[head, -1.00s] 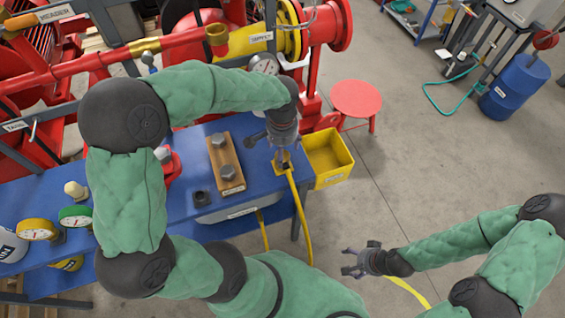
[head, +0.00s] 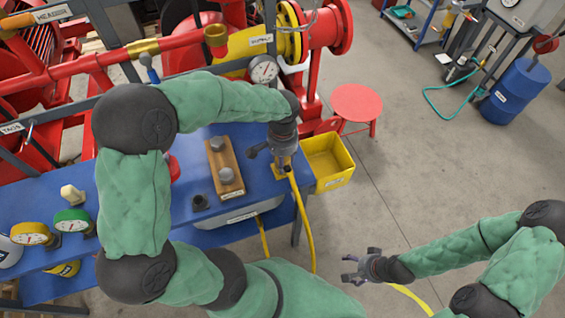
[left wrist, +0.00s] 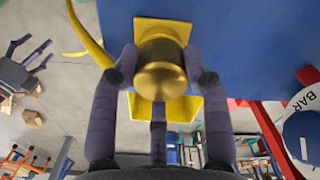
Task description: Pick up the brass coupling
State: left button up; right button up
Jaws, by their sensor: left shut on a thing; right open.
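The brass coupling (left wrist: 161,70) shows in the left wrist view as a rounded gold fitting between the fingers of my left gripper. A yellow square pad (left wrist: 150,27) lies behind it on the blue bench top. In the head view my left gripper (head: 284,158) points down over the right end of the bench, shut on the coupling, which it mostly hides there. I cannot tell whether the coupling is clear of the pad. My right gripper (head: 354,268) is open and empty over the floor at lower right.
A yellow bin (head: 328,162) stands right of the bench end. A yellow hose (head: 302,220) hangs down from there. A red stool (head: 357,103) stands farther back. The floor at right is mostly clear.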

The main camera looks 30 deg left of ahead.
pick_arm(q)
notch_tip(320, 180, up, 4)
jog(key=shift+f+p, duration=0.1)
jog(key=shift+p, duration=0.85)
jog(key=s+d+r+p, duration=0.3)
jog(key=s+r, duration=0.6)
jog(key=s, duration=0.4)
jog(key=shift+s+d+p, duration=0.2)
jog(key=shift+s+p, duration=0.1)
jog(key=shift+p, duration=0.25)
jog(key=shift+w, duration=0.1)
